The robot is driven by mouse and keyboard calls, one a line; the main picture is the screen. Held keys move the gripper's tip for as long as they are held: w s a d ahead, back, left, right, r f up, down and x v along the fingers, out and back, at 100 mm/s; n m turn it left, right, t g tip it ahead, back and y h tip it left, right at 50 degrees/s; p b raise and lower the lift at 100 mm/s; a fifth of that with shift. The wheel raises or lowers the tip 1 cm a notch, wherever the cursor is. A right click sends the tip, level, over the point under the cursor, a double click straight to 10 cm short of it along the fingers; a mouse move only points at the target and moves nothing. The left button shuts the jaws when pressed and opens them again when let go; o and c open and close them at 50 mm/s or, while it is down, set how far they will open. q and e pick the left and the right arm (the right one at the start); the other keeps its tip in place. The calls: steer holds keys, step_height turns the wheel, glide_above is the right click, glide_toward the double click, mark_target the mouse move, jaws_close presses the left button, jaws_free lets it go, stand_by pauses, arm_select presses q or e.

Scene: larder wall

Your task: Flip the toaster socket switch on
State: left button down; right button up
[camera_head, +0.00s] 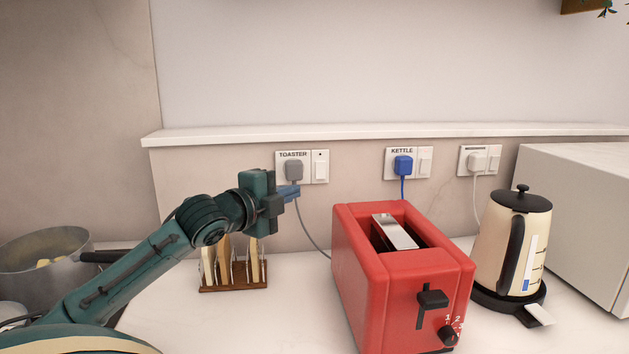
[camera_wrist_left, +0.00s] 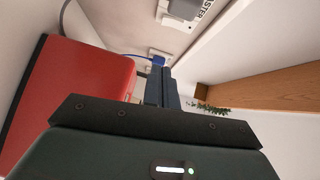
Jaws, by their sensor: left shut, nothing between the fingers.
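The toaster socket (camera_head: 302,167) is a white wall plate labelled TOASTER, with a grey plug (camera_head: 293,170) in its left half. Its white rocker switch (camera_head: 320,166) is on the right half of the plate. My left gripper (camera_head: 297,192) is shut and empty, just below and left of the switch, near the plug's lower edge. Its fingers also show in the left wrist view (camera_wrist_left: 163,88), where part of the toaster plate (camera_wrist_left: 192,14) shows at the top. The red toaster (camera_head: 398,270) stands on the counter to the right. My right gripper is not in view.
A kettle socket (camera_head: 421,163) with a blue plug and a third labelled socket (camera_head: 480,160) are farther right. A cream kettle (camera_head: 515,245), a white box-like appliance (camera_head: 580,220), a toast rack (camera_head: 232,283) and a pot (camera_head: 45,260) stand on the counter. A ledge (camera_head: 390,131) runs above the sockets.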

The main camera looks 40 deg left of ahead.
arm_select(q)
steer(key=p, duration=0.2)
glide_toward(325, 177)
steer(key=w+d, duration=0.3)
steer(key=w, duration=0.1)
steer(key=shift+w+a+f, duration=0.1)
steer(key=shift+w+a, duration=0.35)
steer(key=shift+a, duration=0.4)
steer(key=shift+w+a+f, duration=0.1)
steer(key=shift+w+a, duration=0.35)
steer(key=shift+a, duration=0.4)
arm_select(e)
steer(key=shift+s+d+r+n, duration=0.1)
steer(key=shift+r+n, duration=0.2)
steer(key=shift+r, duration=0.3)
arm_select(q)
steer(key=shift+w+a+f, duration=0.1)
steer(key=shift+a, duration=0.1)
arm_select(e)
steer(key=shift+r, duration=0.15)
